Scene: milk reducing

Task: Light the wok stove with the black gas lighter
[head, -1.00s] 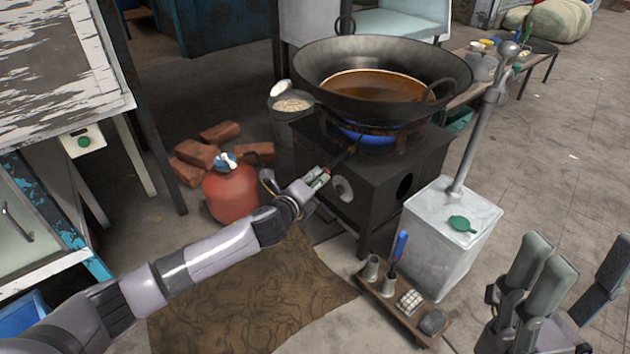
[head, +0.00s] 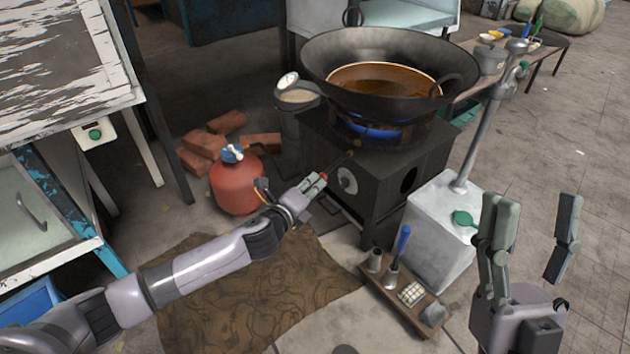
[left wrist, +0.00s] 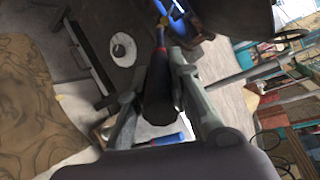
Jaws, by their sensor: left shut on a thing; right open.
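My left gripper (head: 313,184) is shut on the black gas lighter (head: 338,163), in front of the wok stove. The lighter's thin tip reaches up toward the burner; I cannot tell whether it touches. In the left wrist view the lighter's dark handle (left wrist: 159,88) sits between the fingers (left wrist: 155,100). The wok stove (head: 372,185) is a dark metal box with round openings. A blue flame (head: 377,132) burns under the large black wok (head: 325,65), which holds brown liquid.
A red gas bottle (head: 236,188) and bricks (head: 202,143) stand left of the stove. A white canister (head: 425,235) with a pole stands to the right. A low wooden rack (head: 398,299) holds small items, including a blue-handled tool (head: 402,242). A brown mat (head: 225,315) lies in front.

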